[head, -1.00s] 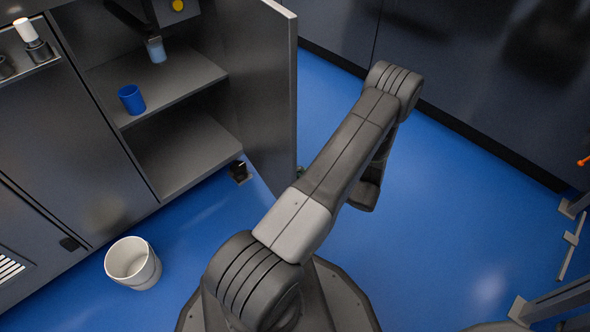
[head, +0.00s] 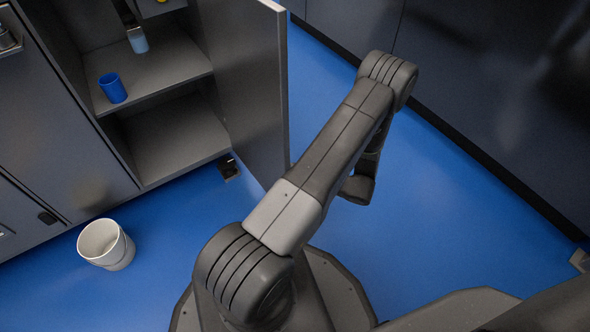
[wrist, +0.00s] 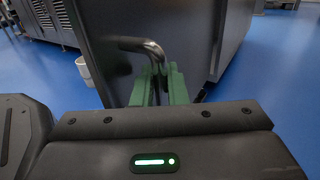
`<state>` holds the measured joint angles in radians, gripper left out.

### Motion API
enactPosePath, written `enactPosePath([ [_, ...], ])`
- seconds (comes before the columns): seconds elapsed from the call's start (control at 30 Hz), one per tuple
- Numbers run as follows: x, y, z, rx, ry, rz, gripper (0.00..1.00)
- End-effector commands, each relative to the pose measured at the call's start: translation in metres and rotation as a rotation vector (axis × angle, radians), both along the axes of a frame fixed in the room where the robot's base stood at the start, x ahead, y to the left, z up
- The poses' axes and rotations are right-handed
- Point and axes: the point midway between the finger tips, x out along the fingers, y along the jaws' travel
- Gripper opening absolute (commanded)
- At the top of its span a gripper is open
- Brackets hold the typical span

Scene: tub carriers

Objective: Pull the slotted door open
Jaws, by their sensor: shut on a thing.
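A dark cabinet door (head: 240,80) stands swung wide open beside a shelved cabinet in the head view. In the wrist view its face (wrist: 115,75) looks plain, and I see no slots on it. A curved metal bar handle (wrist: 135,43) stands out from that face. My gripper (wrist: 160,82), with green fingers, is shut on the handle. In the head view my arm reaches down to the right of the door, and the gripper is hidden. Slotted panels (wrist: 68,12) show on cabinets at the upper left of the wrist view.
The open cabinet has shelves (head: 175,75) with a blue cup (head: 112,88) and a light-blue item (head: 138,40). A white bucket (head: 106,244) stands on the blue floor in front. Dark cabinets (head: 470,80) line the right side. The floor between is clear.

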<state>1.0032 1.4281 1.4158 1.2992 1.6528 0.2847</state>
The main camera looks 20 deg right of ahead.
Motion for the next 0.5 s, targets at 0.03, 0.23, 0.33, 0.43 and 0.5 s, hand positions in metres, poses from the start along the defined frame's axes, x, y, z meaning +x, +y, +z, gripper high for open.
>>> enactPosePath([
  [0.03, 0.0027, 0.0003, 0.0008, -0.001, -0.002, -0.003, 0.0],
  [0.23, 0.0029, 0.0004, 0.0008, -0.001, -0.002, -0.003, 0.0],
  [0.33, 0.0029, 0.0005, 0.0008, -0.001, -0.002, -0.002, 0.26],
  [0.43, 0.0022, 0.0004, 0.0006, 0.0, -0.001, -0.002, 0.3],
  [0.5, 0.0017, 0.0003, 0.0005, 0.0, -0.001, -0.002, 0.3],
])
